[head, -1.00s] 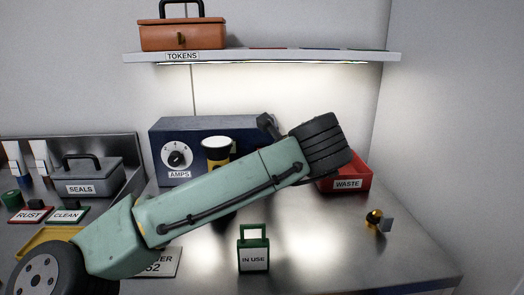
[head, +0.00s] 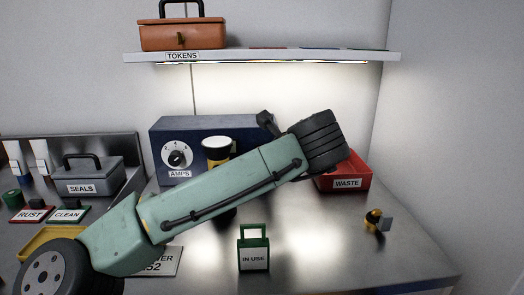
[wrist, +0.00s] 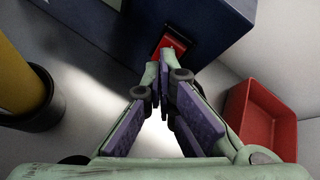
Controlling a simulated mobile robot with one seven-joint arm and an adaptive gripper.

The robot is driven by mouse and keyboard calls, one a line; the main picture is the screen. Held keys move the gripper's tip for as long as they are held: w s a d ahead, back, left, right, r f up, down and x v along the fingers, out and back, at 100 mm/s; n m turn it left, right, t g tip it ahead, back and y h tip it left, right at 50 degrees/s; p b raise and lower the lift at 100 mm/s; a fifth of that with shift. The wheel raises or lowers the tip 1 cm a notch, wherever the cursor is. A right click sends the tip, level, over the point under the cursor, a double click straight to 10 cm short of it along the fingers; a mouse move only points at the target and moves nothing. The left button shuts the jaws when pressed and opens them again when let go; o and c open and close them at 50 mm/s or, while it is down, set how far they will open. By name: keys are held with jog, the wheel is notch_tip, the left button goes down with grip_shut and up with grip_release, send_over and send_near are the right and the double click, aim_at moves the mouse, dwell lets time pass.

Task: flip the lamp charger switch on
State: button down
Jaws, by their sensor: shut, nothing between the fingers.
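The charger is a dark blue box (head: 165,137) with a white AMPS dial (head: 177,156) on its front, standing at the back of the bench. In the wrist view the blue box (wrist: 215,22) fills the top, and a red switch (wrist: 172,42) in a dark frame shows on it. My gripper (wrist: 158,75) is shut and empty, its fingertips just below the red switch. I cannot tell whether they touch it. A yellow lamp with a white top (head: 216,143) stands before the box, partly behind my arm. My arm hides the gripper and the switch in the head view.
A red WASTE bin (head: 347,183) stands right of the box, close to my gripper in the wrist view. The yellow cylinder in a black base (wrist: 45,100) is at left there. A green IN USE tag (head: 254,262) stands in front.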

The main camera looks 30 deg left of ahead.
dwell(0.4)
jog(key=shift+s+d+f, duration=0.15)
jog(key=shift+s+d, duration=0.25)
jog(key=shift+s, duration=0.2)
jog(key=shift+d, duration=0.1)
jog(key=shift+s+d+f+b, duration=0.25)
jog(key=shift+s+d, duration=0.45)
jog(key=shift+s, duration=0.3)
jog(key=shift+s+d+f+b, duration=0.25)
jog(key=shift+s+d, duration=0.45)
jog(key=shift+s, duration=0.25)
